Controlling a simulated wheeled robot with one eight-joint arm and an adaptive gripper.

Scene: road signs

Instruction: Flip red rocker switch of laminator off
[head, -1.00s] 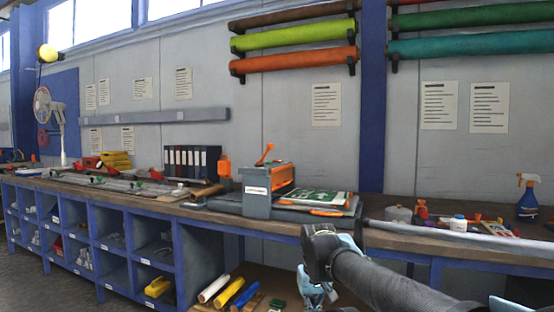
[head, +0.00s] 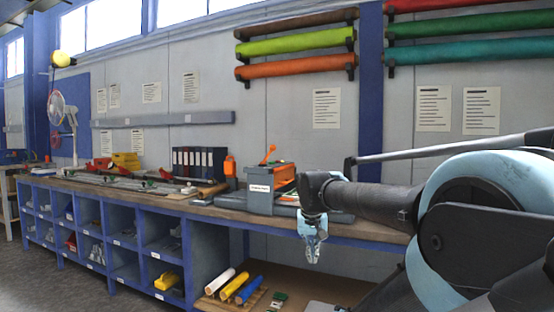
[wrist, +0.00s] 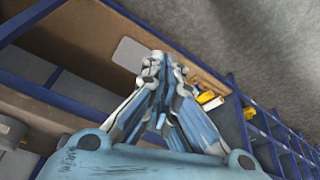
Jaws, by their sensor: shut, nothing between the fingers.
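The laminator (head: 258,190) appears to be the grey and orange machine with a white front label, standing on the long workbench in the head view. An orange lever (head: 268,155) sticks up from its top. I cannot make out a red rocker switch on it. My gripper (head: 312,260) hangs pointing down in front of the bench's front edge, right of and below the laminator, apart from it. Its light-blue fingers are shut and empty. My arm hides the bench to the right of the laminator. The wrist view shows the closed fingertips (wrist: 155,60) over a lower shelf.
The bench top (head: 120,187) runs across the room, with blue cubby shelves (head: 120,235) below. White and yellow rolls (head: 235,287) lie on a low shelf. Black binders (head: 198,162) stand left of the laminator. Grey floor (head: 50,280) is open at lower left.

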